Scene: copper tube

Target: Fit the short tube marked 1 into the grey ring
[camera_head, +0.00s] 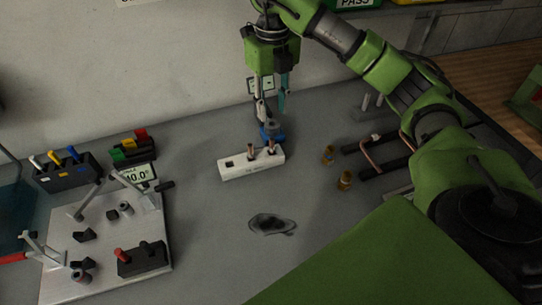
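A white block (236,170) stands on the grey bench in the middle, with a dark square hole at its left end. Two short copper tubes stand upright in it, a left one (251,154) and a right one (271,148). No number 1 can be read on either. My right gripper (272,115) hangs fingers-down above and behind the block's right end. Its fingers look apart, with nothing clearly between them. Small grey ring-like parts (126,209) sit on the fixture plate (110,243) at the left; I cannot tell which is the grey ring. My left gripper is out of view.
Two brass fittings (345,180) and a dark rack with a bent copper tube (372,158) are to the right. Clamps rise from the fixture plate.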

